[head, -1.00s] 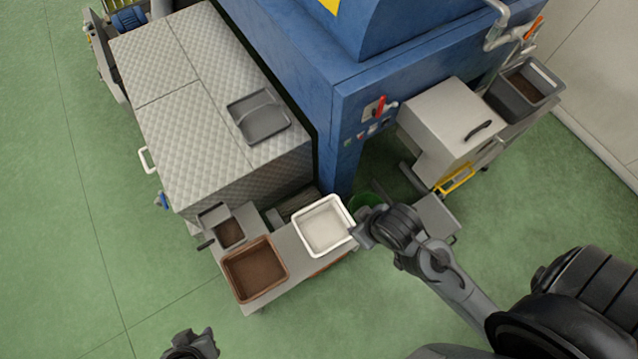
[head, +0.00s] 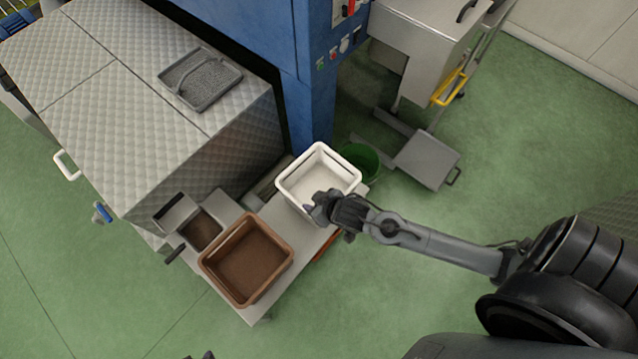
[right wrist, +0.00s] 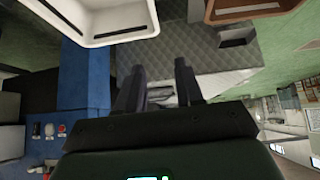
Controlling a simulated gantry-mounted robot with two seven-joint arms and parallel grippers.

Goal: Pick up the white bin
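The white bin (head: 293,195) is an empty rectangular tub on the right end of a low grey bench. It also shows at the upper left of the right wrist view (right wrist: 117,38). My right gripper (head: 318,204) overlaps the bin's near right corner in the head view. In the right wrist view its two fingers (right wrist: 157,85) stand apart with nothing between them, and the bin is off to their left. I cannot tell whether the gripper touches the rim. Only a dark tip of my left gripper (head: 200,356) shows at the bottom edge.
A brown bin (head: 287,264) stands beside the white one on the bench (head: 258,307). A small grey hopper (head: 172,213) sits behind it. A green bucket (head: 372,163) stands on the floor right of the white bin, near the blue machine (head: 307,108). Green floor is free in front.

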